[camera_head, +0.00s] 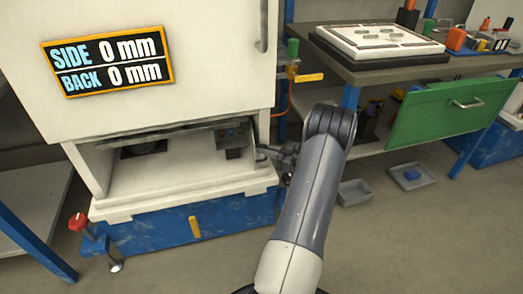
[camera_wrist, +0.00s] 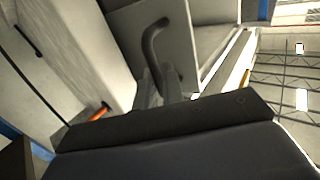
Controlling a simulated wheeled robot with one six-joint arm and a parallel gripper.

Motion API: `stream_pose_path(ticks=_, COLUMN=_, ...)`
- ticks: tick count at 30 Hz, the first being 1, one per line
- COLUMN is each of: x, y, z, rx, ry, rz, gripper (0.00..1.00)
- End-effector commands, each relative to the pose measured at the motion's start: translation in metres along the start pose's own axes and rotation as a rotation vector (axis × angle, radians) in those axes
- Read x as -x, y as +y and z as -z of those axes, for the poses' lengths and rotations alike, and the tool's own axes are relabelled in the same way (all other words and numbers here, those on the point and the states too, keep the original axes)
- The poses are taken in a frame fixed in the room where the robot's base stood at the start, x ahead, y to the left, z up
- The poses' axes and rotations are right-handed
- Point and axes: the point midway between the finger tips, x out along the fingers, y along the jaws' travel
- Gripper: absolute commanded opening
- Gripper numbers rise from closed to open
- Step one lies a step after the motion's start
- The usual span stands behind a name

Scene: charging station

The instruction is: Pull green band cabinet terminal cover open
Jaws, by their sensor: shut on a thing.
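The white cabinet (camera_head: 165,35) stands on a blue base (camera_head: 180,225) in the head view. No green band shows on it. Its low front compartment (camera_head: 175,180) is visible from outside, with a thin grey panel edge (camera_head: 180,130) along its top. My gripper (camera_head: 284,158) is at the compartment's right side, partly hidden behind my arm. In the wrist view, a dark curved handle (camera_wrist: 152,40) stands on a grey-white panel (camera_wrist: 203,50). My gripper (camera_wrist: 165,85) is shut on the handle's lower end. I cannot tell how far the cover stands open.
An orange-handled valve (camera_head: 308,77) sits at the cabinet's right side. A workbench (camera_head: 365,75) with a green drawer front (camera_head: 445,112) stands at right. A grey bin (camera_head: 355,192) and a tray (camera_head: 424,183) lie on the floor. A red knob (camera_head: 78,222) sticks out at lower left.

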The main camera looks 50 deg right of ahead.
Motion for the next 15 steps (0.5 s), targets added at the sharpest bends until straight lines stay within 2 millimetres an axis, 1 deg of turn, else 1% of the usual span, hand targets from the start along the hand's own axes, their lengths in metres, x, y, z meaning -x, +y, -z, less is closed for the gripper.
stream_pose_path(ticks=3, x=0.0012, y=0.0036, z=0.0017, rx=0.003, ry=0.002, rz=-0.002, gripper=0.00)
stream_pose_path(ticks=15, x=0.0025, y=0.0066, z=0.0020, rx=0.005, ry=0.002, rz=-0.002, gripper=0.00)
